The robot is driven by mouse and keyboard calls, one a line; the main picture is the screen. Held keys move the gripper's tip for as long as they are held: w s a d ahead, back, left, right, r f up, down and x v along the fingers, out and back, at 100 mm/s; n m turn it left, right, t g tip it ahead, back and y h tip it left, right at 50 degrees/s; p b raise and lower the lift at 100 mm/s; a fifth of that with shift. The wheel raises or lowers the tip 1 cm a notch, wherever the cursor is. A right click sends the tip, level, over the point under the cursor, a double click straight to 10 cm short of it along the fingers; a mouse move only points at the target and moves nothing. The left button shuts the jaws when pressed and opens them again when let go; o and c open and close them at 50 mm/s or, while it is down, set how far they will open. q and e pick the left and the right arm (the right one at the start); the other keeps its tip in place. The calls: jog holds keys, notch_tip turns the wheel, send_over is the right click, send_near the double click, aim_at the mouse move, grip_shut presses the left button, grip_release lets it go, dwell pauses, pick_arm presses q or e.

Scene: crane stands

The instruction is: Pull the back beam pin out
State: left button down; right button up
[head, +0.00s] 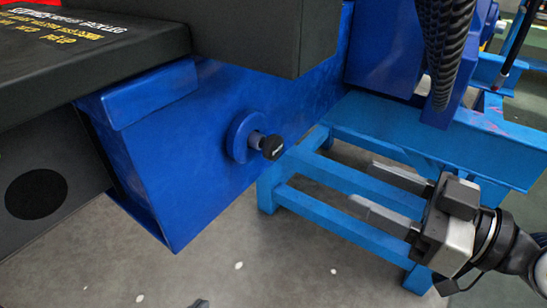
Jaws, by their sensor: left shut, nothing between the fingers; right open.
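The beam pin (271,147) has a black knob on a short grey shaft. It sits in a round blue collar (239,133) on the side of the blue beam (190,165), near the picture's middle. My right gripper (362,183) is open and empty, to the right of the knob and a little lower, apart from it. Its two grey fingers point left towards the pin. Only a small dark tip of my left gripper (200,303) shows at the bottom edge; it is shut and well below the beam. The inner part of the pin is hidden in the collar.
A light blue stand (320,207) with crossbars is behind my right gripper. A black ribbed hose (445,50) hangs at the upper right. A dark box (250,35) overhangs the beam. The grey floor (270,260) below the beam is clear.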

aim_at(277, 147)
jog(key=p+x, duration=0.5)
jog(key=x, duration=1)
jog(key=shift+a+r, duration=0.2)
jog(key=shift+a, duration=0.05)
pick_arm(q)
jog(key=shift+s+a+r+y, duration=0.1)
jog(key=shift+a+r+y, duration=0.25)
jog(key=shift+r, duration=0.4)
pick_arm(e)
jog(key=shift+w+a, duration=0.1)
jog(key=shift+a, duration=0.15)
